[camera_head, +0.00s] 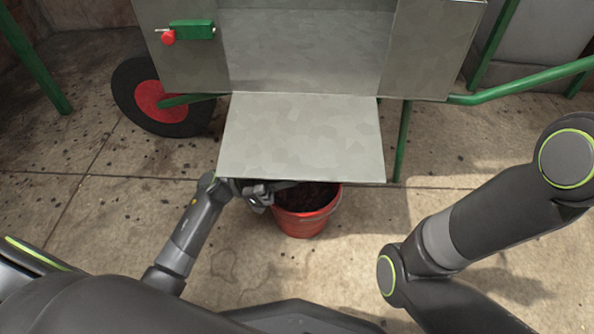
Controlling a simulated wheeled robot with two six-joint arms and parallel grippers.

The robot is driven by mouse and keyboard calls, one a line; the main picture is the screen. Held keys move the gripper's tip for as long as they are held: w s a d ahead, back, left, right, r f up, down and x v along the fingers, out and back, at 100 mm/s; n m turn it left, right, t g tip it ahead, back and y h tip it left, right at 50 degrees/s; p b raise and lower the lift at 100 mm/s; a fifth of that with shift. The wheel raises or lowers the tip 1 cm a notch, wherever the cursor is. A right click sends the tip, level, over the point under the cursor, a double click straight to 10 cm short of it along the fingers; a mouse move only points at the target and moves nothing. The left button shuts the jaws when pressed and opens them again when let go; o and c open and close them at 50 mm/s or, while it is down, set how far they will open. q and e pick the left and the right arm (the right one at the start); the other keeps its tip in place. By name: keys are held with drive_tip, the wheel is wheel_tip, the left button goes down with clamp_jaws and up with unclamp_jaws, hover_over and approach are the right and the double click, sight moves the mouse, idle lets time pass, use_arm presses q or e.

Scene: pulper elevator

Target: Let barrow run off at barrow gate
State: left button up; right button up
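The barrow (180,70) is a grey sheet-metal box on a green frame. Its front is open, and the gate flap (300,135) hangs out toward me as a flat grey plate. A green latch (192,30) with a red knob (168,37) sits on the front panel, left of the opening. A red bucket (302,222) with dark matter inside stands on the floor below the flap's lower edge. My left gripper (262,194) is at the bucket's left rim, just below the flap; its fingers are partly hidden, and I cannot tell whether they hold anything. My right gripper is out of view.
The barrow's black wheel with a red hub (160,100) stands at the left. A green handle (520,86) reaches out to the right.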

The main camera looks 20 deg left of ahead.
use_arm(q)
drive_tip(key=shift+d+r, duration=0.1)
drive_tip(key=shift+d, duration=0.05)
drive_tip(key=shift+c, duration=0.4)
clamp_jaws()
